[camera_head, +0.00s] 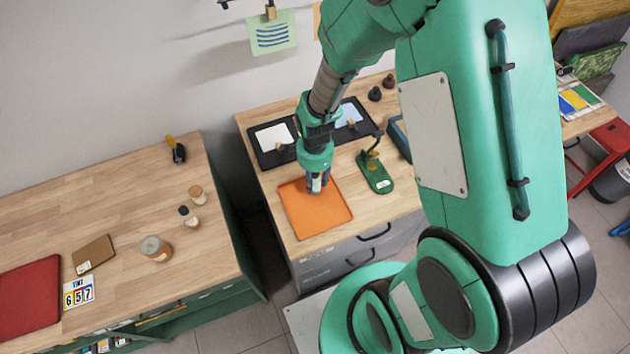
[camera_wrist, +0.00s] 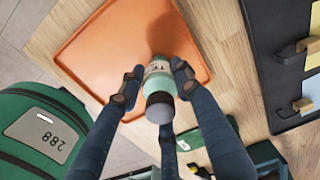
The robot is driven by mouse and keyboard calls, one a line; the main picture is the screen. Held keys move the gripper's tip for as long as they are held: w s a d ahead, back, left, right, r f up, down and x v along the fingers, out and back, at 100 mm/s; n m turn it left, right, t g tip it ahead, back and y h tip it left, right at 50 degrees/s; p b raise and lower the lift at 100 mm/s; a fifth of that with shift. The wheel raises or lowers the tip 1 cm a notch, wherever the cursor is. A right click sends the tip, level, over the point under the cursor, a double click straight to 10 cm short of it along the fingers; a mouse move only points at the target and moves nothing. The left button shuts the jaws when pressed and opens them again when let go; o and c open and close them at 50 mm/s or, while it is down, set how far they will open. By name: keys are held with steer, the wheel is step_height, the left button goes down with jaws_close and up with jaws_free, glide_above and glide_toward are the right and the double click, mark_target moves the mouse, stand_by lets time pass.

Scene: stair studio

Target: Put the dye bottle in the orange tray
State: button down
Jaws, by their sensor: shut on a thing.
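The orange tray (camera_head: 315,208) lies on the wooden top of the drawer cabinet, and it fills the upper middle of the wrist view (camera_wrist: 107,45). My gripper (camera_head: 318,184) is over the tray's upper part in the head view. In the wrist view my gripper (camera_wrist: 155,82) is shut on the dye bottle (camera_wrist: 159,80), a small bottle with a pale label, a green band and a grey end. The bottle is over the tray; I cannot tell whether it touches the tray floor.
A green stand (camera_head: 377,175) is close to the tray's right side. Black trays (camera_head: 268,158) lie behind it.

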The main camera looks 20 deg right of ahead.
steer(key=shift+f, duration=0.15)
steer(key=c, duration=1.2)
jaws_free()
step_height(320, 180, up, 12)
steer(key=shift+r+p, duration=0.1)
steer(key=shift+p, duration=0.75)
